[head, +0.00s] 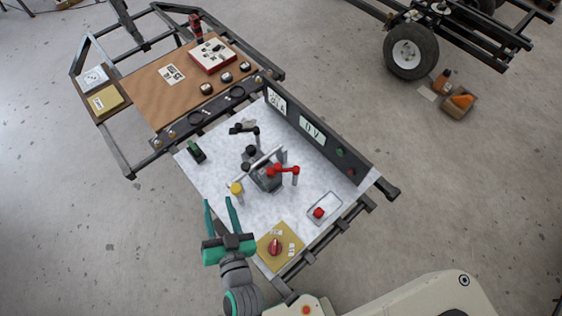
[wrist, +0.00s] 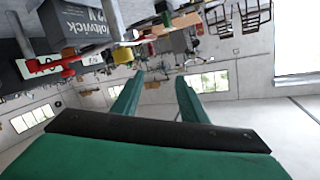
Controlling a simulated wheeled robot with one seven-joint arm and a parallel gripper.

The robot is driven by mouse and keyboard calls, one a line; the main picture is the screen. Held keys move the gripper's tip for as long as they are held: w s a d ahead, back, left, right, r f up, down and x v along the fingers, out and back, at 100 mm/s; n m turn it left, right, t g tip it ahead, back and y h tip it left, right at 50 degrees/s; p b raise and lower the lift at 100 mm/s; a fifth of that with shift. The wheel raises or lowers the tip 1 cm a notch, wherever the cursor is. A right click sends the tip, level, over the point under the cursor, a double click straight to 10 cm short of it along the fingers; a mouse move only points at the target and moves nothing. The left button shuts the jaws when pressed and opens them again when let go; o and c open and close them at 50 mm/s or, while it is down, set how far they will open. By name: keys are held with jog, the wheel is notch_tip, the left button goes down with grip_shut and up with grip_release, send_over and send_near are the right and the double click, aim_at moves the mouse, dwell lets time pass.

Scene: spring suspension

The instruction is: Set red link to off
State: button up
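The red link (head: 283,170) is a short red arm on the dark grey device (head: 266,180) in the middle of the white work surface. In the head view it reaches right from the device to a red upright end. A red bar at the left of the wrist view (wrist: 45,72), beside the grey lettered box (wrist: 88,22), looks like the same link. My gripper (head: 219,201) has green fingers, set apart with nothing between them. It is left of and nearer than the link, not touching it. The wrist view also shows the open fingers (wrist: 158,82).
A yellow knob (head: 236,188) stands between my gripper and the device. A yellow panel with a red knob (head: 275,246) lies right of my gripper. A red button (head: 319,213) sits in a tray. A dark upright panel (head: 325,140) borders the far right side.

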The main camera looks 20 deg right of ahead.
jog(key=w+a+r+n+y, duration=0.1)
jog(key=w+r+n+y, duration=0.25)
jog(key=w+r, duration=0.5)
jog(key=w+r+n+y, duration=0.35)
jog(key=w+r, duration=0.25)
jog(key=w, duration=0.6)
jog(key=n+g+h, duration=0.3)
jog(key=n+g, duration=0.8)
jog(key=g, duration=0.3)
send_near(278, 166)
jog(key=x, duration=0.7)
jog(key=shift+w+a+f, duration=0.1)
jog(key=shift+f, duration=0.3)
grip_shut()
